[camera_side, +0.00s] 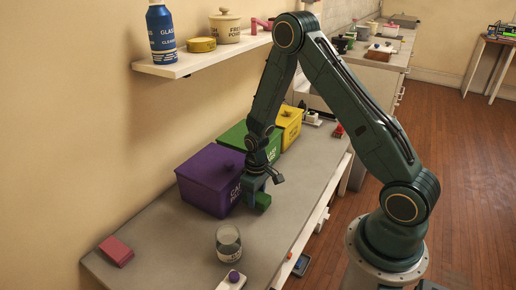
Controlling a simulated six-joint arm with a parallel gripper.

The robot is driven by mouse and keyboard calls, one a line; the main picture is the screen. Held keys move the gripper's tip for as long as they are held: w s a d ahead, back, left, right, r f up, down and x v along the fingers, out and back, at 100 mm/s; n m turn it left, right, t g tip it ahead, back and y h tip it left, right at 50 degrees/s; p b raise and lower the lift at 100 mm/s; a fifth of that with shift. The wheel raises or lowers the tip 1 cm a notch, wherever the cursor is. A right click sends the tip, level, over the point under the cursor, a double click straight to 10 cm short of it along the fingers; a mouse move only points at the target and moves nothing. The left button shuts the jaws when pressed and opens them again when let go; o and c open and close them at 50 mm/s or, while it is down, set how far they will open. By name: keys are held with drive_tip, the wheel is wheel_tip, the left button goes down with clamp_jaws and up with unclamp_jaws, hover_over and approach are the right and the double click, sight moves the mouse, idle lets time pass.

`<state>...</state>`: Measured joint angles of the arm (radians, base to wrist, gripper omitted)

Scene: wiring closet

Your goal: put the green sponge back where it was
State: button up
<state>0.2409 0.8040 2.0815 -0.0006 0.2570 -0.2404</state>
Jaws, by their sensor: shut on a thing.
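The green sponge (263,202) is at the end of my gripper (255,195), beside the purple box on the grey counter. My gripper points down and is shut on the sponge. The jaws hide part of the sponge. I cannot tell whether the sponge touches the counter or hangs just above it.
A purple lidded box (205,178), a green box (234,139) and a yellow box (288,125) stand along the wall. A glass jar (228,243), a white object with a purple knob (232,281) and a pink block (116,251) sit on the counter (165,245). A shelf (200,61) hangs above.

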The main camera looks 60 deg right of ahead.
drive_tip(key=c, duration=0.4)
drive_tip(key=shift+d, duration=0.1)
drive_tip(key=d+r, duration=0.2)
drive_tip(key=d, duration=0.1)
drive_tip(key=d+r, duration=0.2)
drive_tip(key=d, duration=0.2)
drive_tip(key=d+r, duration=0.3)
drive_tip(key=shift+s+d, duration=0.15)
drive_tip(key=shift+s, duration=0.25)
